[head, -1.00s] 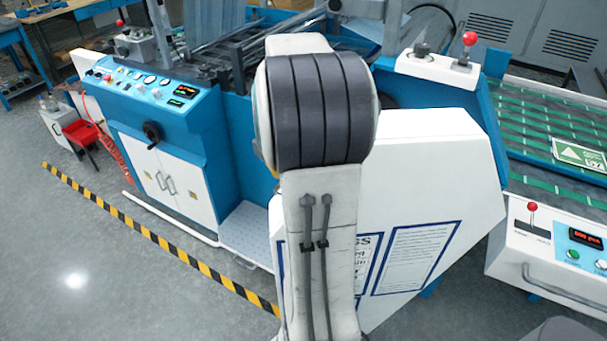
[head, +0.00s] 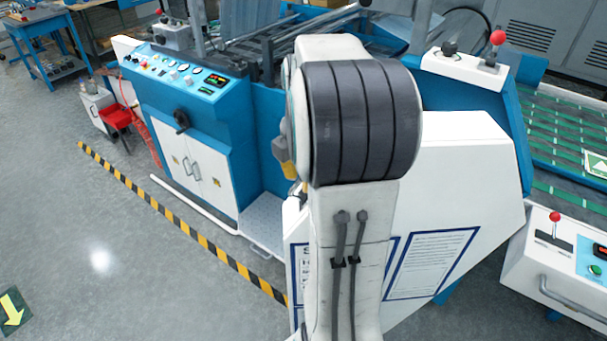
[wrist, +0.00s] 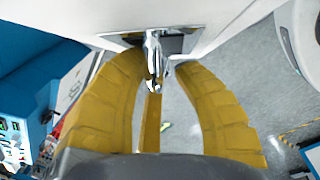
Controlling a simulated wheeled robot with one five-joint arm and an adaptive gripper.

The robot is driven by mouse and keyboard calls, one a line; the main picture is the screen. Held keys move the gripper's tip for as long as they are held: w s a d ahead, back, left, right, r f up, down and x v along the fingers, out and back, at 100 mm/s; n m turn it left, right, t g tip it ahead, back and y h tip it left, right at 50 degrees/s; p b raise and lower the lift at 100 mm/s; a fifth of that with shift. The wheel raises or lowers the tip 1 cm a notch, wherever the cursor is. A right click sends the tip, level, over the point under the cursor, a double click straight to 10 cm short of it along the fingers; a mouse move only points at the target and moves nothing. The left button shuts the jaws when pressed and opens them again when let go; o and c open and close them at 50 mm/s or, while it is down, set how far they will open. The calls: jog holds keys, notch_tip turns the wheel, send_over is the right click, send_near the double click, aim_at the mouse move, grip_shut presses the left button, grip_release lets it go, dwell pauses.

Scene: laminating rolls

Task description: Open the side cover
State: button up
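The side cover (head: 455,165) is the large white panel of the machine in the head view, partly hidden behind my arm. It appears as the white surface at the top of the wrist view (wrist: 215,12). A shiny metal handle (wrist: 153,50) sits by a dark recess in that surface. My gripper (wrist: 158,68) has yellow fingers spread to both sides of the handle, with another finger below it. The fingers look open, with gaps beside the handle; whether any finger touches it is unclear. The head view mostly hides my gripper behind my arm.
A blue machine with a control panel (head: 190,80) and white cabinet doors (head: 190,160) stands at left. A white control box with a red-knobbed lever (head: 555,218) is at right. A yellow-black floor stripe (head: 185,228) borders open grey floor at left.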

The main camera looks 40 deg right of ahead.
jog(key=shift+o, duration=0.4)
jog(key=shift+r, duration=0.15)
notch_tip(320, 180, up, 12)
jog(key=s, duration=0.1)
jog(key=shift+a, duration=0.4)
